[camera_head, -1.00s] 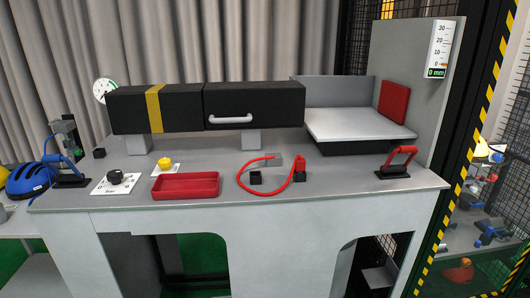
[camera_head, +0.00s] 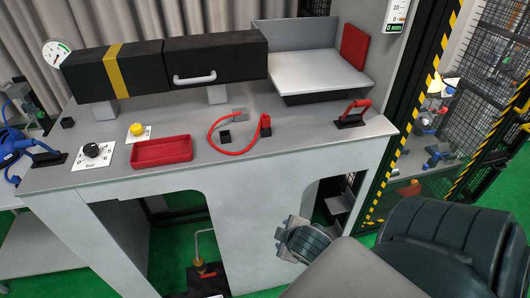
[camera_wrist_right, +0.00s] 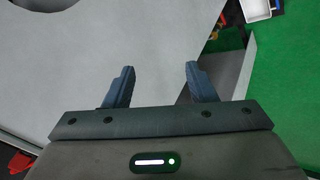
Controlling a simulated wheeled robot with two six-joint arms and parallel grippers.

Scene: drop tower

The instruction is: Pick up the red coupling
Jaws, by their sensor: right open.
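The red coupling (camera_head: 265,124) is at the right end of a curved red hose (camera_head: 213,135) on the grey bench top. In the head view my right arm reaches in from the lower right. Its end is in front of the bench's front panel, below the bench top and well apart from the coupling. My left gripper is not in view.
A red tray (camera_head: 162,151) lies left of the hose and a red-handled lever (camera_head: 353,114) to the right. A black box (camera_head: 216,63) with a handle and a grey platform (camera_head: 318,73) stand behind. The bench's front edge lies between my right arm and the coupling.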

